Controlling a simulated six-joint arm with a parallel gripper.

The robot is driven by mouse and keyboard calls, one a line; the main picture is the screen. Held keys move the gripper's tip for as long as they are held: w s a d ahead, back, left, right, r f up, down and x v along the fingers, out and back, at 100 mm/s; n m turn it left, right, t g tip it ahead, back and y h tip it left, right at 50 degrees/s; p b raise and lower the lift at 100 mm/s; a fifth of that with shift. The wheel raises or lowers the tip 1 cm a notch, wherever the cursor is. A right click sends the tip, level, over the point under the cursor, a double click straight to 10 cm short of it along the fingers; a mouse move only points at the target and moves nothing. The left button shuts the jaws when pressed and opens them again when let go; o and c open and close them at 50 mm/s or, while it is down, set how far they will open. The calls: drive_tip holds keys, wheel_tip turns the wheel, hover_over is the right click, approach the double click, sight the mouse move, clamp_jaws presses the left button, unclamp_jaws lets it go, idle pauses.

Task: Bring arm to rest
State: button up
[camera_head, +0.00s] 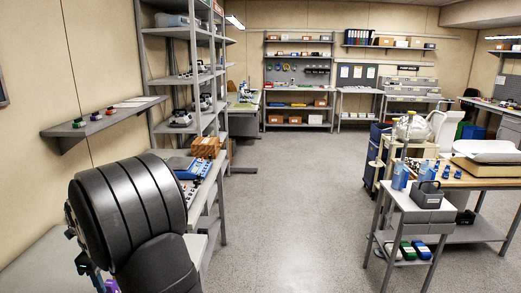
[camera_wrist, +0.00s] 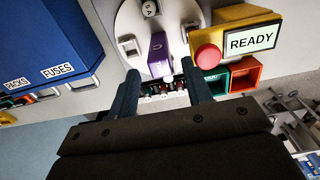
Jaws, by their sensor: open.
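My gripper (camera_wrist: 160,62) is open in the wrist view, its two fingers spread on either side of a purple block-like part (camera_wrist: 158,54). The purple part is in front of a round pale disc (camera_wrist: 135,18), and I see a gap between it and each finger.
Around the gripper are a yellow box with a red button and a READY sign (camera_wrist: 250,40), green and orange bins (camera_wrist: 245,75), and a blue box labelled FUSES (camera_wrist: 45,40). In the head view, a wall shelf (camera_head: 105,118) and a rack (camera_head: 185,75) stand near my arm; the floor (camera_head: 285,200) is clear.

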wheel_tip(320, 180, down, 6)
drive_tip(key=shift+r, duration=0.15)
drive_tip(key=shift+r, duration=0.1)
wheel_tip(320, 180, up, 18)
drive_tip(key=f, duration=0.1)
wheel_tip(320, 180, down, 17)
drive_tip(key=shift+f, duration=0.15)
drive_tip(key=n, duration=0.5)
drive_tip(key=shift+n, duration=1.9)
